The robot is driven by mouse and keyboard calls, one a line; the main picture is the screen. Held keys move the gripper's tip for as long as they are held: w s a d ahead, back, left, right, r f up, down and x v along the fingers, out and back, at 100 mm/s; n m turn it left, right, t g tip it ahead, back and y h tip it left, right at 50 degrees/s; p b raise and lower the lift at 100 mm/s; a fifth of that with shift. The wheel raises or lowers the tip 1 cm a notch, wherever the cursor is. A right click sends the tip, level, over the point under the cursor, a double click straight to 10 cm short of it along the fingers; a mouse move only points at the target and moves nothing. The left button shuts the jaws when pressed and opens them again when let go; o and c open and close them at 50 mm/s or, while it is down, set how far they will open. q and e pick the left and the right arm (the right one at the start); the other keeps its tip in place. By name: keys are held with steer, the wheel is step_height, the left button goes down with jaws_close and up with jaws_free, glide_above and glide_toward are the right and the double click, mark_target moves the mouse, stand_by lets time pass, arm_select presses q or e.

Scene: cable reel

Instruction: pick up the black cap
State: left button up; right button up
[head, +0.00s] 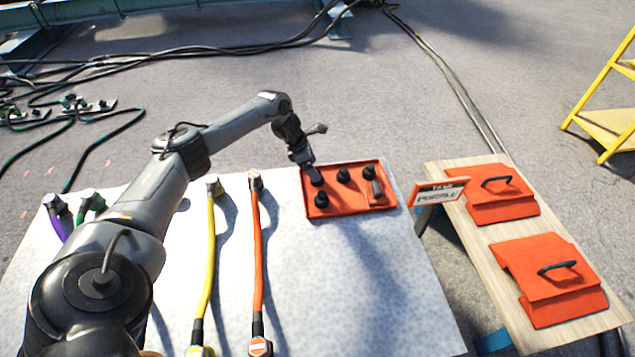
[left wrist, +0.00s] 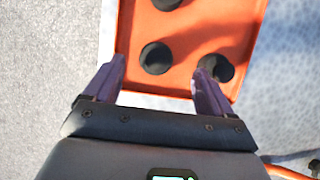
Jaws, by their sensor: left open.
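Several black caps stand in an orange tray (head: 349,211) on the table. In the head view they include a back-left cap (head: 317,178), a back-middle cap (head: 343,174), a back-right cap (head: 370,172) and a front-left cap (head: 321,201). My left gripper (head: 309,172) is at the tray's back-left corner, by the back-left cap. In the left wrist view my left gripper (left wrist: 159,65) is open, with one cap (left wrist: 156,57) between its fingertips in the picture. The right-hand finger partly covers another cap (left wrist: 222,67). The height gap is unclear. My right gripper is not in view.
Yellow (head: 208,255) and orange (head: 257,260) cables lie on the white table (head: 350,300). A small sign (head: 438,192) stands right of the tray. Orange boxes with handles (head: 548,290) sit on a wooden bench.

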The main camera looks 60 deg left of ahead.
arm_select(q)
steer(key=shift+w+f, duration=0.15)
steer(key=shift+f, duration=0.35)
steer(key=b+x, duration=0.4)
steer(key=shift+w+f, duration=0.1)
steer(key=shift+w, duration=0.05)
steer(key=shift+w+d+f, duration=0.1)
steer(key=shift+w+f, duration=0.1)
steer(key=shift+f, duration=0.25)
steer(key=c, duration=1.2)
steer(key=shift+r, duration=0.15)
